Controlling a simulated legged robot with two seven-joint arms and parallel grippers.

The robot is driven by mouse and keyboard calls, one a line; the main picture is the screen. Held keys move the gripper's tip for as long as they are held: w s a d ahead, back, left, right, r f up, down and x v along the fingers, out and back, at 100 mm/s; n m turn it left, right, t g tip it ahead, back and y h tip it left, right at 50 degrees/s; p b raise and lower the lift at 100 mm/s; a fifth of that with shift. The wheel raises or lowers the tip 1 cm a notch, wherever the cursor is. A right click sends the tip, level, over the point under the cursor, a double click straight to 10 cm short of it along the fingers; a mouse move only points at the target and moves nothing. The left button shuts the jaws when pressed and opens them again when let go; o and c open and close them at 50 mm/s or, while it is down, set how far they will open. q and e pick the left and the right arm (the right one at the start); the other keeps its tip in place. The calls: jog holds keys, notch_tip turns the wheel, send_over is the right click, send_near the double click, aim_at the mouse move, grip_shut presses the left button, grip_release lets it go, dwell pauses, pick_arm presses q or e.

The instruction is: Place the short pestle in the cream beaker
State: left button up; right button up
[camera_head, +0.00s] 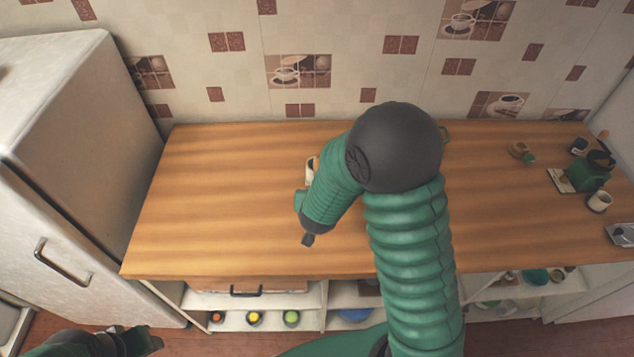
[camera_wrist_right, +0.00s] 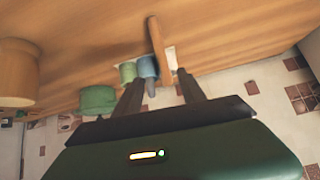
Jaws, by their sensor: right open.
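In the right wrist view, which is tipped over, a light wooden stick (camera_wrist_right: 157,45), which looks like the short pestle, reaches between the spread fingers of my right gripper (camera_wrist_right: 159,80). The gripper is open; I cannot tell whether a finger touches the stick. A pale patch (camera_wrist_right: 171,56) behind the stick may be the cream beaker. In the head view a small cream cup (camera_head: 310,174) shows left of my right forearm, with a brown bit at its rim; the arm hides the rest. I cannot tell whether the stick is inside it. My left gripper (camera_head: 135,343) is low at the left, its opening unclear.
Blue (camera_wrist_right: 147,66) and green (camera_wrist_right: 127,71) cups, a green pot (camera_wrist_right: 97,99) and a large wooden vessel (camera_wrist_right: 16,72) stand nearby. A white mug (camera_head: 599,201) and green grinder (camera_head: 588,176) are at the counter's right. The counter's left (camera_head: 215,200) is clear, beside a fridge (camera_head: 75,150).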

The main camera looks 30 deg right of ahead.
jog(key=x, duration=0.8)
jog(key=shift+w+f, duration=0.1)
jog(key=shift+w, duration=0.15)
jog(key=p+x, duration=0.2)
jog(key=x, duration=0.3)
jog(key=shift+w+d, duration=0.1)
jog(key=shift+w, duration=0.3)
jog(key=shift+s, duration=0.1)
grip_shut()
